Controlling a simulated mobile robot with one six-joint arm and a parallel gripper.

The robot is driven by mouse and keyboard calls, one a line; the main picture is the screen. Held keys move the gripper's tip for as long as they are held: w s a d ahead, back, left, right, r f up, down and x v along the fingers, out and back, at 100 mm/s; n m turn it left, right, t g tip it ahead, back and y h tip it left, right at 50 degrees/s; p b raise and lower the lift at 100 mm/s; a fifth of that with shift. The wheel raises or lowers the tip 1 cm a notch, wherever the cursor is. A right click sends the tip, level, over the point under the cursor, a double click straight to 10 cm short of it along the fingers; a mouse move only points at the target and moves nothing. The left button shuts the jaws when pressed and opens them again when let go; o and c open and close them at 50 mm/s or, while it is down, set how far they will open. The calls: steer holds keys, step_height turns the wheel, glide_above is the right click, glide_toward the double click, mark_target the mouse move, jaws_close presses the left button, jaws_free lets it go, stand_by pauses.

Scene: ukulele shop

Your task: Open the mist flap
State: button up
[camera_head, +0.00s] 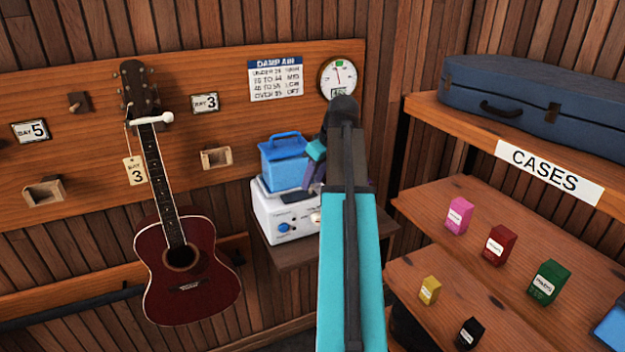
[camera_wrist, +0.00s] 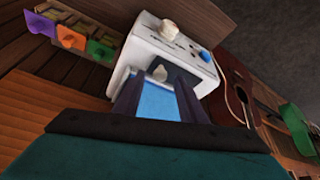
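The white humidifier (camera_head: 285,217) stands on a small wooden stand, with a blue tank (camera_head: 285,165) on its top left. My gripper (camera_head: 313,172) is over its right part, mostly hidden behind my teal arm. In the wrist view the white unit (camera_wrist: 190,45) shows a pale knob (camera_wrist: 170,30) and a blue knob (camera_wrist: 205,56). My gripper's purple fingers (camera_wrist: 158,80) are apart, pointing at the unit's top. A small greyish piece (camera_wrist: 160,73), possibly the mist flap, shows between the fingertips; I cannot tell whether they touch it. A light-blue surface lies between the fingers.
A red guitar (camera_head: 183,255) hangs on the wall at left. A round gauge (camera_head: 341,76) and a paper chart (camera_head: 276,78) are above the humidifier. At right, a shelf holds a blue case (camera_head: 540,100), with small coloured boxes (camera_head: 500,245) below.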

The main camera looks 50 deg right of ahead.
steer(key=shift+w+f, duration=0.25)
steer(key=shift+f, duration=0.4)
steer(key=shift+c, duration=0.5)
jaws_close()
